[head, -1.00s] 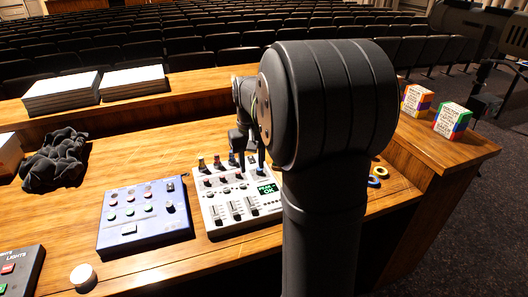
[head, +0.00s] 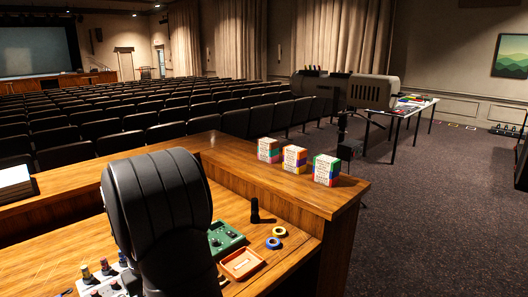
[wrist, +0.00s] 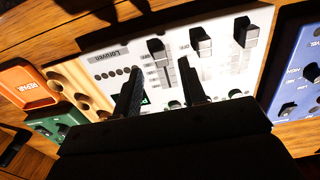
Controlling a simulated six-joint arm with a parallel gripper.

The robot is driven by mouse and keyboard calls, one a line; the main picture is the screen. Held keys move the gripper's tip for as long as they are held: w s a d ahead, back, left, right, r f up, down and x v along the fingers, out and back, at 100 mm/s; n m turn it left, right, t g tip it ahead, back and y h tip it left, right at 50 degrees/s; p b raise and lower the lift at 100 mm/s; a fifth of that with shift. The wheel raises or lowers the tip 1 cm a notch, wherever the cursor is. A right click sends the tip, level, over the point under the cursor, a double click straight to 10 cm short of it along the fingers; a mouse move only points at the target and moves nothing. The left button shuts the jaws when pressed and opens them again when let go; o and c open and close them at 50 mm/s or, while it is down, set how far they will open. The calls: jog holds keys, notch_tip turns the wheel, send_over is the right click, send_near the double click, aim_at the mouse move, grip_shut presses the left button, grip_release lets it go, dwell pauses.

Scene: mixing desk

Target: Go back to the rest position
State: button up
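The white mixer (wrist: 222,55) fills the middle of the wrist view, with several black faders and a row of dark holes. A small corner of the mixer, with coloured knobs, shows at the bottom left of the head view (head: 98,287). My gripper (wrist: 160,77) shows in the wrist view over the mixer. Its two dark fingers stand apart with nothing between them. I cannot tell exactly how high it is above the panel. In the head view my arm hides most of the mixer, and the gripper is out of sight.
In the wrist view a blue box (wrist: 292,78) lies right; an orange tray (wrist: 27,87), a green box (wrist: 62,127) and a wooden holed block (wrist: 75,78) lie left. In the head view, tape rings (head: 274,243), a black upright object (head: 256,211) and printed cubes (head: 327,170) stand right.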

notch_tip(320, 180, down, 4)
jog(key=shift+f, duration=0.15)
jog(key=shift+w+a, duration=0.1)
dwell(0.4)
